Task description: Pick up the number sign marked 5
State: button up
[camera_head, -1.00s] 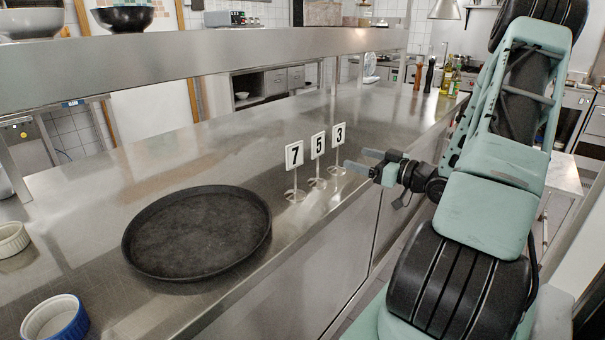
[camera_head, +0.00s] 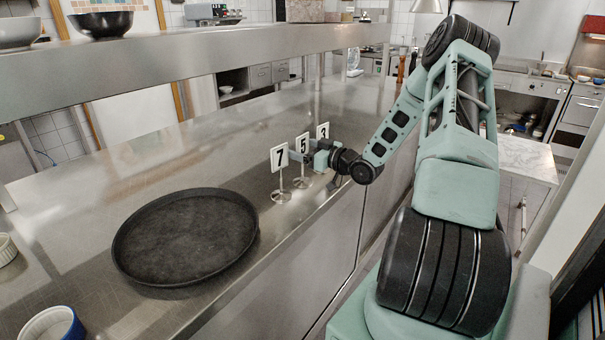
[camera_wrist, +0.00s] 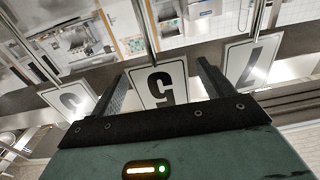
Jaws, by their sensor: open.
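The number sign marked 5 (camera_head: 302,147) stands upright on the steel counter, a white card on a thin stem with a round base. In the wrist view the 5 card (camera_wrist: 160,84) appears upside down, between the two fingers of my open gripper (camera_wrist: 160,82). In the head view my gripper (camera_head: 309,158) is at the 5 sign, level with the lower part of its card. I cannot tell if a finger touches it.
The 7 sign (camera_head: 279,157) stands to the left of the 5 sign and the 3 sign (camera_head: 323,131) to the right, both close to my fingers. A round black tray (camera_head: 185,237) lies left on the counter (camera_head: 120,180). A raised steel shelf (camera_head: 190,52) runs behind.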

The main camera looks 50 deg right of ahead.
jog(key=shift+w+a, duration=0.1)
jog(key=shift+w, duration=0.85)
jog(key=shift+c, duration=0.3)
jog(key=c, duration=1.4)
jog(key=shift+r, duration=0.1)
